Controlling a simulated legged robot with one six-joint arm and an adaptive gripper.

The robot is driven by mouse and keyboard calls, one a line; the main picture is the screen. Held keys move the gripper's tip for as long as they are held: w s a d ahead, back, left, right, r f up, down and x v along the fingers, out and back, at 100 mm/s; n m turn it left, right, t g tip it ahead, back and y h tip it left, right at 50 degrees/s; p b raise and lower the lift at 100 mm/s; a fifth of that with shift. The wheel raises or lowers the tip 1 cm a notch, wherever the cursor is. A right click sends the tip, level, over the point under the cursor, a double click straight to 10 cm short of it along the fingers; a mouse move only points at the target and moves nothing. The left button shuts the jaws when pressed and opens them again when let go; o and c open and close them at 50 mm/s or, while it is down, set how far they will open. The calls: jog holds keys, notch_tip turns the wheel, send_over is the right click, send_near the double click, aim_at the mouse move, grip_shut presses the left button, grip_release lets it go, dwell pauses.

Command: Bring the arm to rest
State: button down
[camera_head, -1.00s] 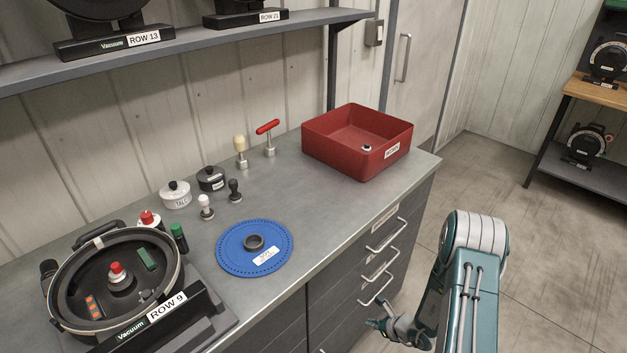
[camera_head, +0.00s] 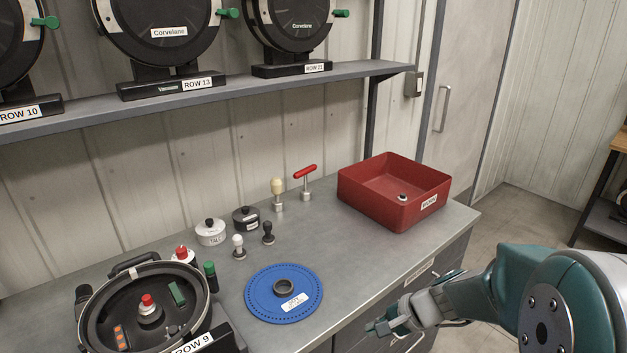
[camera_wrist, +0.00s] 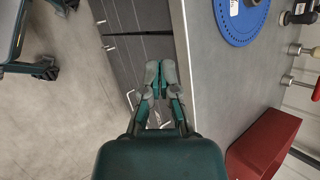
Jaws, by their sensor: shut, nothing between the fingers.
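My gripper (camera_head: 377,329) is in front of the bench edge at the lower right of the head view, with my teal arm folded behind it. In the wrist view my gripper (camera_wrist: 161,66) shows its two grey fingers close together, with nothing between them, over the drawer fronts. It touches nothing that I can see. The blue perforated disc (camera_head: 258,308) lies flat on the bench to the left of my gripper, with a dark ring on it. The red bin (camera_head: 372,206) stands at the bench's right end, above my gripper in the head view.
The grey bench (camera_head: 350,262) is clear between disc and bin. A round meter labelled ROW 9 (camera_head: 118,290) stands at the left. White and black pots (camera_head: 211,233) and several small handled tools stand near the wall. A shelf (camera_head: 232,98) holds more meters. Floor is open at right.

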jog(key=s+d+r+n+t+h, duration=0.2)
jog(key=s+r+n+h, duration=0.5)
jog(key=s+r+n, duration=0.4)
jog(key=s+d+r, duration=0.1)
jog(key=s+r, duration=0.2)
jog(key=s, duration=0.3)
jog(key=shift+t, duration=0.3)
jog(key=shift+r, duration=0.1)
